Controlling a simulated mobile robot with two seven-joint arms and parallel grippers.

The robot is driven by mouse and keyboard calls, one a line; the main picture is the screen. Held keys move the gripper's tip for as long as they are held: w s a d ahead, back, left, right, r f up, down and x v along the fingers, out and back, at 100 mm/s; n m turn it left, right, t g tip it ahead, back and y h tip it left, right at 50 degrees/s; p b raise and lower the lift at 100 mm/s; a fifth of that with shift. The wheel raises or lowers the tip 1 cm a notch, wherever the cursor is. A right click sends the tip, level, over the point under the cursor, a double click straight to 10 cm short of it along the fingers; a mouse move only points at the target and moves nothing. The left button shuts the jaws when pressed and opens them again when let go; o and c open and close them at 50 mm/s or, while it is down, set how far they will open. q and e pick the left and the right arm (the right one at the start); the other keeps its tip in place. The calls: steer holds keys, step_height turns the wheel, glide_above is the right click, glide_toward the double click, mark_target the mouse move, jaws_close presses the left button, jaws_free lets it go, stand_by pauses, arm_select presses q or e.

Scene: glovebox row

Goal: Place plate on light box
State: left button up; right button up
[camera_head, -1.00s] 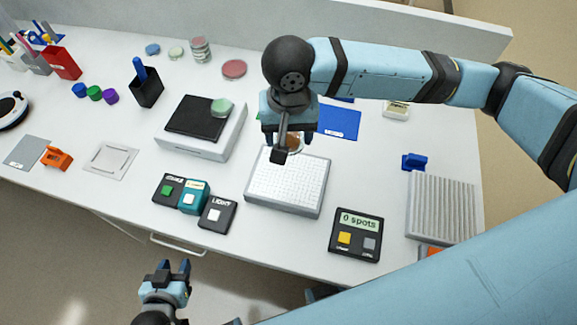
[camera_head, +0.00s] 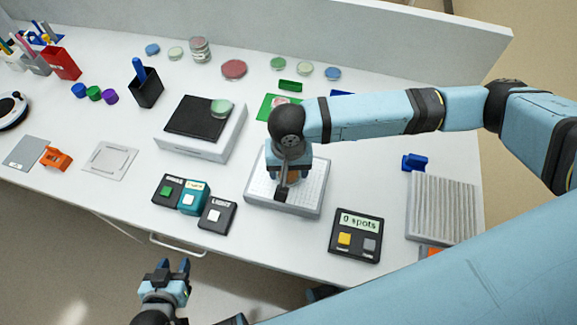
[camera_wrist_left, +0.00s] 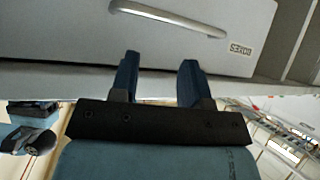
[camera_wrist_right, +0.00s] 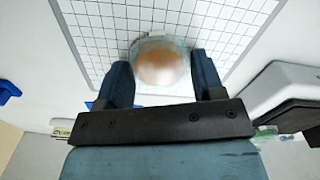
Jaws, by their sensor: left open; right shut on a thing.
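The light box (camera_head: 258,190) is a pale box with a white gridded top, at the middle of the table's front part. My right gripper (camera_head: 286,184) is over it, pointing down. In the right wrist view my right gripper (camera_wrist_right: 163,85) is shut on a round clear plate (camera_wrist_right: 160,62) with an orange-brown middle. The plate is over the grid; I cannot tell whether it touches the surface. In the head view the plate is mostly hidden by the gripper. My left gripper (camera_head: 172,268) is open and empty in front of the table; it also shows in the left wrist view (camera_wrist_left: 158,75).
A black LIGHT button box (camera_head: 217,214) and a "0 spots" counter (camera_head: 356,236) flank the light box. A device with a black top (camera_head: 200,120) bears a green-tinted plate (camera_head: 221,107). Several coloured plates stand at the back. A ribbed grey block (camera_head: 441,208) is at right.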

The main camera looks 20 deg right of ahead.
steer(key=o, duration=0.9)
steer(key=shift+f, duration=0.1)
step_height(320, 180, up, 12)
steer(key=shift+s, duration=0.1)
stand_by(0.5)
